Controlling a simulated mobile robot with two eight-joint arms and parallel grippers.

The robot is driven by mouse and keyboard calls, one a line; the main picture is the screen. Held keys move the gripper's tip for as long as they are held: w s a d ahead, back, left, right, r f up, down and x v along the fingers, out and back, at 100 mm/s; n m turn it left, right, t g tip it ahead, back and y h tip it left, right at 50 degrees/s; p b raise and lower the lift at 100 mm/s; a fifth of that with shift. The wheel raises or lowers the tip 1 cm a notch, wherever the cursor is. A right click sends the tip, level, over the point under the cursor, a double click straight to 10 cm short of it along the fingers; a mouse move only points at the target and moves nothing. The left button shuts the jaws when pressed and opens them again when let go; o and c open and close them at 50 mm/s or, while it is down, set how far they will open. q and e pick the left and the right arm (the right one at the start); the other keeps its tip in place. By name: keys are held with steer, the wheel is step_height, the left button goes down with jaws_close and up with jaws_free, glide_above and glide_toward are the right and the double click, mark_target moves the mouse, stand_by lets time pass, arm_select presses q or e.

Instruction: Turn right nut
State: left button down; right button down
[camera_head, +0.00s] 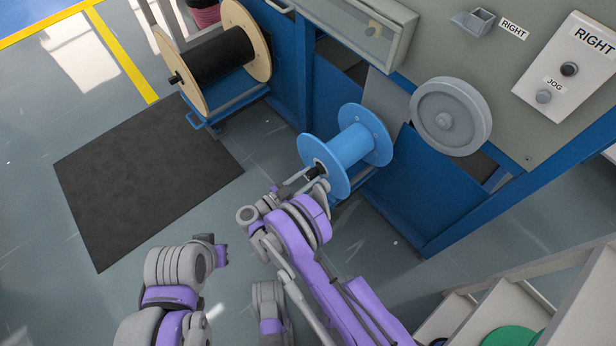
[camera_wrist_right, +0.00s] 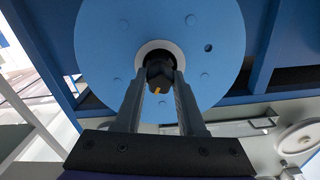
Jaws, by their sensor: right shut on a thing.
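The right nut (camera_wrist_right: 159,70) is black with an orange mark and sits at the hub of an empty blue spool (camera_wrist_right: 110,50). In the head view the nut (camera_head: 316,171) is small and dark on the near face of the blue spool (camera_head: 345,150). My right gripper (camera_wrist_right: 160,82) is shut on the nut, one finger on each side of it. In the head view the right gripper (camera_head: 308,182) reaches the spool's hub and is partly hidden by its own wrist. My left arm shows at the lower left, but its gripper fingers do not show.
A wooden-flanged reel with black cable (camera_head: 215,58) stands at the upper left. A dark floor mat (camera_head: 140,180) lies below it. A grey wheel (camera_head: 450,118) and a control box labelled RIGHT (camera_head: 570,75) are on the machine. Beige steps (camera_head: 500,310) stand at the lower right.

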steer(key=shift+m, duration=0.6)
steer(key=c, duration=0.5)
jaws_free()
steer(key=p+v, duration=0.1)
steer(key=v, duration=1)
